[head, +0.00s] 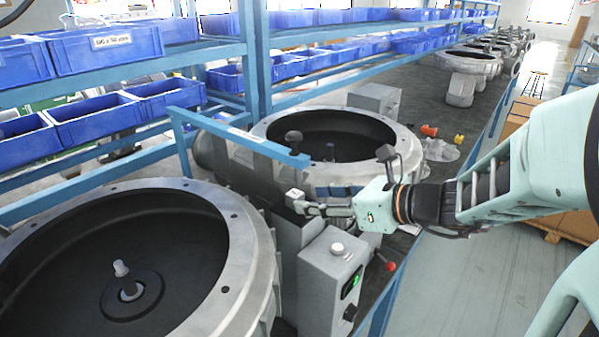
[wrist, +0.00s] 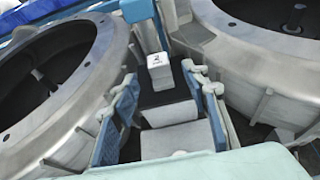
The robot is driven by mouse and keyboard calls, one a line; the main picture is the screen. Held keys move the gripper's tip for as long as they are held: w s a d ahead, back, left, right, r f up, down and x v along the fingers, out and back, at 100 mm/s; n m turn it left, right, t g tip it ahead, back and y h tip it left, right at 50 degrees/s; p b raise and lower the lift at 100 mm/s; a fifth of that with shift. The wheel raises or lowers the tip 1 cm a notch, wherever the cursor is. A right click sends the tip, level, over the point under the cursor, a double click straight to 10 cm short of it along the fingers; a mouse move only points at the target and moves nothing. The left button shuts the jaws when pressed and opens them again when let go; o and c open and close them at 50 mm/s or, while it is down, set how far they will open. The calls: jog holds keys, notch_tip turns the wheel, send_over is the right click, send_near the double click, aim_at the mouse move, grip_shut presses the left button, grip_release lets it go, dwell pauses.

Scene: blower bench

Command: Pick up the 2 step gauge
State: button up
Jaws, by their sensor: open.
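The 2 step gauge (wrist: 159,72) is a small pale block with a dark mark like a 2 on its top face. In the wrist view it stands upright on a dark-topped surface, ahead of and between the fingertips of my gripper (wrist: 161,80). The gap on both sides of it shows, and the fingers are spread and empty. In the head view the gauge (head: 295,196) shows as a small pale block just left of my gripper (head: 312,207). Its lower part is hard to make out there.
Large round blower housings stand at the left (head: 245,240) and behind (head: 395,165). A grey control box (head: 322,285) with a knob and green light sits below my gripper. A blue rail (head: 240,138) runs close behind the gauge. Blue bins (head: 105,45) fill the racks.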

aim_at(301, 197)
jog(key=b+x, duration=0.2)
jog(key=x, duration=0.3)
jog(key=shift+w+a, duration=0.2)
jog(key=shift+a, duration=0.1)
jog(key=shift+c, duration=0.6)
grip_shut()
